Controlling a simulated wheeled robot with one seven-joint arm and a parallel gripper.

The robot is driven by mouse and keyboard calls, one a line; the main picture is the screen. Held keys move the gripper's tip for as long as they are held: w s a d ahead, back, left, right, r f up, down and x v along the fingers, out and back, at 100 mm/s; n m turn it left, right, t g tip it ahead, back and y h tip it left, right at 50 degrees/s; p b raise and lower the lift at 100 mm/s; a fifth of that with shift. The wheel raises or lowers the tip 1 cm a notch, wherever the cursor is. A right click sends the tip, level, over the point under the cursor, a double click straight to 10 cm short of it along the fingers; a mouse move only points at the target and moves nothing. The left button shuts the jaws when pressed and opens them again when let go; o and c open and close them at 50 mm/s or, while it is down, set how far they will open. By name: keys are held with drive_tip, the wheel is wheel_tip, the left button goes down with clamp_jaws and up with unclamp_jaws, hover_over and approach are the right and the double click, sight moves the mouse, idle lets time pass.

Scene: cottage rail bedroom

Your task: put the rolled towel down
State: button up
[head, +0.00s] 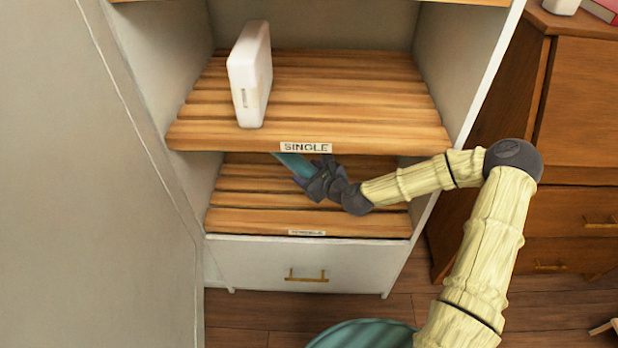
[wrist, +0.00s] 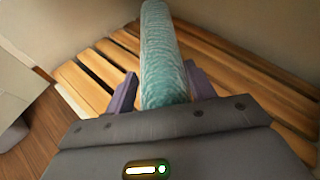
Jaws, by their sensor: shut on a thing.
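The rolled towel is a long teal roll that fills the middle of the wrist view (wrist: 162,55). My gripper (wrist: 162,92) is shut on it, one finger on each side. In the head view a small teal part of the towel (head: 292,163) shows beside my gripper (head: 312,178), inside the lower slatted shelf space, under the shelf labelled SINGLE. The upper shelf hides the rest of the towel there. The lower wooden shelf (head: 260,222) lies beneath it. I cannot tell whether the towel touches the slats.
The upper slatted shelf (head: 350,95) overhangs my gripper and holds a white upright box-like item (head: 250,75). Cabinet side walls (head: 480,75) bound the space. A white drawer (head: 300,262) is below. A brown dresser (head: 580,110) stands at right. The visible lower slats look bare.

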drive_tip(key=shift+w+a+f, duration=0.1)
drive_tip(key=shift+w+a, duration=0.3)
drive_tip(key=shift+s, duration=0.1)
drive_tip(key=b, duration=0.2)
hover_over(306, 202)
wheel_tip(306, 202, down, 4)
drive_tip(key=shift+s+a+f, duration=0.1)
drive_tip(key=shift+f, duration=0.35)
drive_tip(key=shift+f, duration=0.1)
drive_tip(key=shift+f+b, duration=0.85)
drive_tip(key=shift+f, duration=1.55)
drive_tip(key=shift+f, duration=0.15)
drive_tip(key=o, duration=1)
